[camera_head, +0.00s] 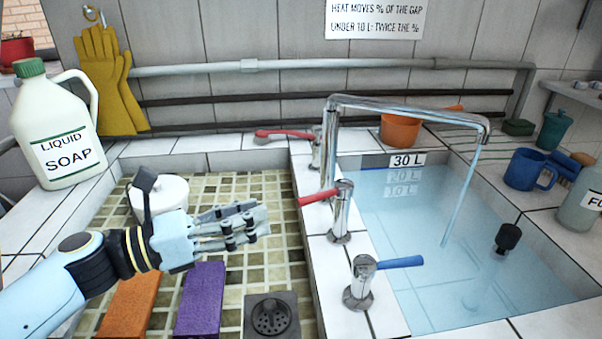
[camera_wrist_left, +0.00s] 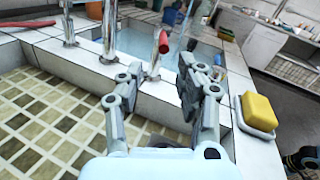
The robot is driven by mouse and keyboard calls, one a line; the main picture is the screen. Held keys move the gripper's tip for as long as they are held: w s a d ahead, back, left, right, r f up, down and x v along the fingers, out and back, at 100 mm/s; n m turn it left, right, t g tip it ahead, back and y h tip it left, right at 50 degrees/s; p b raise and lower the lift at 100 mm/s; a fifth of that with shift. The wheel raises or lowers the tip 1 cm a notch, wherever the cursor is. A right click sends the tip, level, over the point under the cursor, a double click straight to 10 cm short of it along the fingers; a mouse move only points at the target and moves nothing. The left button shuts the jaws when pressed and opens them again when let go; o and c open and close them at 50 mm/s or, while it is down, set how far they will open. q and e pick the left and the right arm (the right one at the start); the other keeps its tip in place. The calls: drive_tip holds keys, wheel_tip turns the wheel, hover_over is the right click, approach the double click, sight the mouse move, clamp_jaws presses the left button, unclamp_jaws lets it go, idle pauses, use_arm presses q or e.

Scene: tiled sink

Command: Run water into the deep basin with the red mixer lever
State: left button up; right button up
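The deep basin (camera_head: 540,275) holds clear water, and a stream (camera_head: 462,195) falls into it from the chrome spout (camera_head: 410,112). A "30 L" plate (camera_head: 407,160) sits above the water; "20 L" and "10 L" marks show below it. A red lever (camera_head: 325,193) on a chrome valve points left; it also shows in the left wrist view (camera_wrist_left: 162,43).
A shallow tiled basin with a drain (camera_head: 271,316), a white round container (camera_head: 168,192) and orange (camera_head: 130,304) and purple (camera_head: 200,300) blocks lies below my left arm. A soap jug (camera_head: 55,130) stands left. A blue mug (camera_head: 528,170) stands right. A yellow sponge (camera_wrist_left: 258,111) sits on the rim.

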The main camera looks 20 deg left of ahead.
use_arm(q)
drive_tip(key=p, duration=0.1)
approach(335, 191)
drive_tip(key=x, duration=0.6)
drive_tip(key=shift+w+a+f, duration=0.1)
drive_tip(key=shift+w+f, duration=0.1)
clamp_jaws()
